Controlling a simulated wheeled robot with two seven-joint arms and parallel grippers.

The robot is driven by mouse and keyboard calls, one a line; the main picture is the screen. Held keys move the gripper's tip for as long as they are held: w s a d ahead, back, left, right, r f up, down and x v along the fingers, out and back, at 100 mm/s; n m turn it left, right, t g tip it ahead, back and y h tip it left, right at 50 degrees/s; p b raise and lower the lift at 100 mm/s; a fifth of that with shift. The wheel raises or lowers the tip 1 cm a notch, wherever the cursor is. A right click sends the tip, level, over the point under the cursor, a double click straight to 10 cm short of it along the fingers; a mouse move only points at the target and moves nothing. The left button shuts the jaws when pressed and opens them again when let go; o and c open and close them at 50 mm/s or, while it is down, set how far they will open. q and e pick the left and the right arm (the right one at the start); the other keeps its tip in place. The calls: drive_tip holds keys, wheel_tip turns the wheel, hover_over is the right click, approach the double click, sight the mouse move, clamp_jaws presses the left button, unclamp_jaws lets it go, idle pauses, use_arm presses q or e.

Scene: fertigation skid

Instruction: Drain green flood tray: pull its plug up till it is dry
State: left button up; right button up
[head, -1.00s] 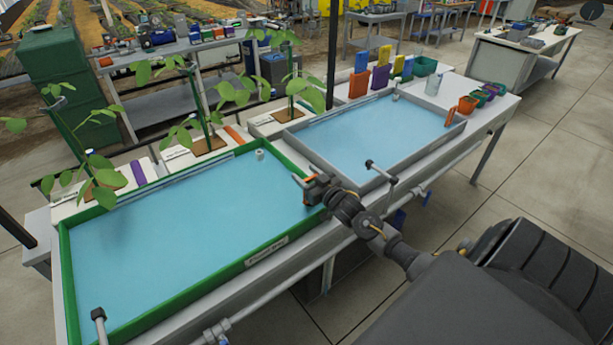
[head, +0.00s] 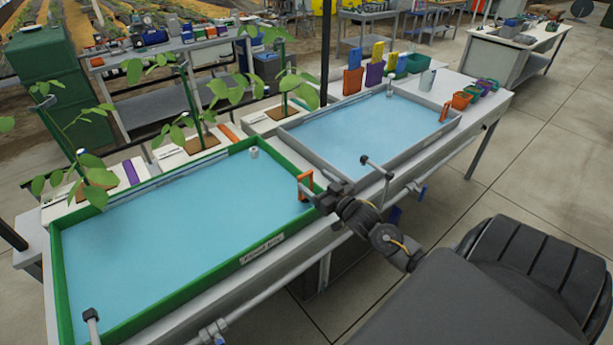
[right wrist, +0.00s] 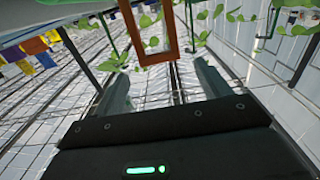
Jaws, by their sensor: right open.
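The green flood tray (head: 52,250) holds flat blue water across its floor. An upright orange frame-shaped handle (head: 305,187), which looks like the plug's pull, stands at the tray's right end; its foot is not clear. My right gripper (head: 325,197) is open and empty just right of the handle, apart from it, near the tray's right rim. In the right wrist view the handle (right wrist: 150,35) shows ahead of my open right gripper (right wrist: 160,82), beyond the fingertips. A small white cylinder (head: 254,153) stands at the tray's back right corner. My left gripper is not in view.
A grey tray (head: 290,145) with blue water and its own orange handle (head: 444,112) sits to the right. A black-tipped rod (head: 375,167) rises near my right arm. Leafy plants (head: 85,175) lean over the green tray's back edge. Floor at right is open.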

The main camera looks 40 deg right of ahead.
drive_tip(key=s, duration=0.3)
drive_tip(key=shift+s, duration=0.3)
idle(0.3)
